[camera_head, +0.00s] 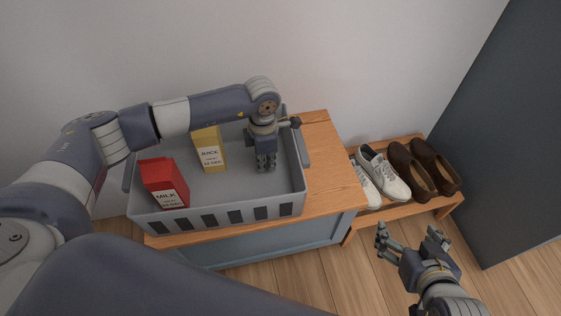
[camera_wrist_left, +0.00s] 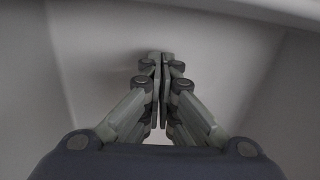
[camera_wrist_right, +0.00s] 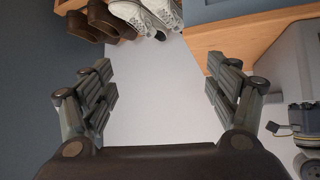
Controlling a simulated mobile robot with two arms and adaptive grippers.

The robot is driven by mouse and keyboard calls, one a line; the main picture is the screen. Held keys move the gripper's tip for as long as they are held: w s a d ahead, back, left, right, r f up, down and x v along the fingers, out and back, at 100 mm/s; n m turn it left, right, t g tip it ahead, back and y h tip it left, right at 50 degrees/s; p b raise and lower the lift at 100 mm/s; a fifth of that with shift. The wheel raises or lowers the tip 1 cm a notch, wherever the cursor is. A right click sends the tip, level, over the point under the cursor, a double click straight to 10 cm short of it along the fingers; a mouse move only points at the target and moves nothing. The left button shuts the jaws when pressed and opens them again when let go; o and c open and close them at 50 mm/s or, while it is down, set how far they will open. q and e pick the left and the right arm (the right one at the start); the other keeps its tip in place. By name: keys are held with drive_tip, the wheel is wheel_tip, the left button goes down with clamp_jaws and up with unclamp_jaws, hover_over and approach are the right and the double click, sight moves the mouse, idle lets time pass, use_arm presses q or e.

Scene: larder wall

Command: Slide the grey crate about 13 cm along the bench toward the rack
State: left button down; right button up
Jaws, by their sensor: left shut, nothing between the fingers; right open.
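The grey crate (camera_head: 236,206) stands on the wooden bench (camera_head: 332,176), with slots along its front wall. A red milk carton (camera_head: 165,183) and a yellow juice carton (camera_head: 209,152) stand in its left half. My left gripper (camera_head: 266,167) reaches down inside the crate near its right end wall, shut and empty. In the left wrist view its closed fingers (camera_wrist_left: 161,85) are among pale grey surfaces; I cannot tell whether they touch the crate. My right gripper (camera_head: 408,237) is open and empty, in front of the rack (camera_head: 399,208); it also shows open in the right wrist view (camera_wrist_right: 160,92).
The rack, right of the bench, holds white sneakers (camera_head: 383,174) and brown shoes (camera_head: 412,171). Bare bench top lies between the crate's right end and the bench's right edge. A wall runs behind, and a dark panel (camera_head: 505,130) stands at the far right.

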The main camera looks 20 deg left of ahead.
sight(281, 170)
use_arm(q)
drive_tip(key=w+d, duration=0.1)
drive_tip(key=d, duration=0.1)
drive_tip(key=shift+w+d+f, duration=0.2)
drive_tip(key=shift+w+d, duration=0.15)
drive_tip(key=shift+d, duration=0.05)
drive_tip(key=shift+w+d+b, duration=0.2)
drive_tip(key=shift+d+b, duration=0.1)
drive_tip(key=shift+d, duration=0.05)
use_arm(e)
drive_tip(key=shift+w+a+r+t+y, duration=0.2)
drive_tip(key=shift+w+a+r+t, duration=0.15)
drive_tip(key=shift+w+r+t, duration=0.35)
drive_tip(key=shift+w+a+r+t+y, duration=0.25)
drive_tip(key=shift+w+r+t, duration=0.25)
drive_tip(key=shift+w+r, duration=0.4)
drive_tip(key=shift+s+r, duration=0.1)
